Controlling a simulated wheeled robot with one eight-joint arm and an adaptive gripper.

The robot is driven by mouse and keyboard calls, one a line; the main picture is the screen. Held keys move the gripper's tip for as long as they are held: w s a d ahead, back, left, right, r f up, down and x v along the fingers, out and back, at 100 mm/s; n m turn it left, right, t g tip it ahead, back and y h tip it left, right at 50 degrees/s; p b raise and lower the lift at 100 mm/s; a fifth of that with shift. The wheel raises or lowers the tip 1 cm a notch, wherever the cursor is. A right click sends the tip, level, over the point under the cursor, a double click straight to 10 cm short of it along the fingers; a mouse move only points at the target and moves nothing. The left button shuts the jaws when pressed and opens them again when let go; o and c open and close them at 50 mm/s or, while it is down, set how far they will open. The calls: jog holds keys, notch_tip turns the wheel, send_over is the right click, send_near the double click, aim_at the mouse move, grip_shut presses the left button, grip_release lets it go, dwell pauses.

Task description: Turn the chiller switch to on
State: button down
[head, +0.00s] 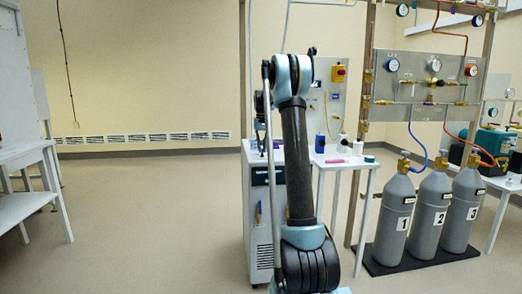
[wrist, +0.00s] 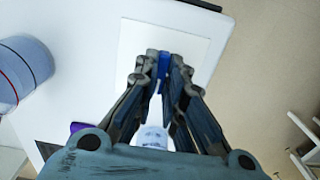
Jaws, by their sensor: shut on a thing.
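The chiller (head: 259,235) is a white cabinet with a dark label and a vented front, left of my arm in the head view. In the wrist view a pale square plate (wrist: 187,40) lies on a white surface. A narrow blue piece, which looks like the chiller switch (wrist: 164,57), stands at this plate between my fingertips. My gripper (wrist: 163,72) is shut on it. In the head view my gripper is small above the chiller's top, partly behind my arm. The fingers hide much of the switch, and I cannot read its on or off position.
A blue-and-white cylinder (wrist: 22,70) stands left of my gripper. A white side table (head: 345,162) holds a dark bottle (head: 320,143) and small items. Three grey gas cylinders (head: 433,210) stand at the right. Open floor (head: 150,220) lies to the left.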

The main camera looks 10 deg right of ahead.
jog(key=c, duration=1.7)
grip_release()
jog(key=shift+r, duration=0.1)
notch_tip(320, 180, up, 12)
jog(key=shift+f, duration=0.1)
